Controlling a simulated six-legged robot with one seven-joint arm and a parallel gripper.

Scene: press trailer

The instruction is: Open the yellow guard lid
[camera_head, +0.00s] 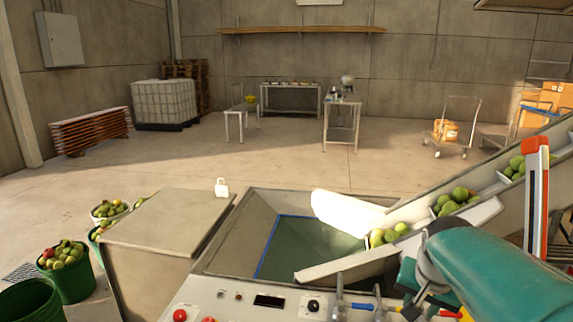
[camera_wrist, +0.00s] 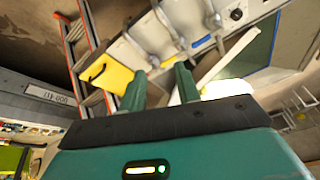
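The yellow guard lid (camera_wrist: 108,73) shows in the wrist view, left of and just beyond my left finger. It looks like a tilted yellow flap beside a pale machine housing. My gripper (camera_wrist: 160,80) has two green fingers standing apart with a gap between them and nothing held. The left fingertip appears close to the lid's right edge; I cannot tell whether they touch. In the head view, my teal arm covers the lower right, and only small yellow patches (camera_head: 452,312) show beneath it, possibly the lid.
A control panel (camera_head: 240,300) with red buttons and levers lies at the bottom of the head view. Behind it is an open hopper (camera_head: 225,232). Green buckets (camera_head: 78,285) stand at left.

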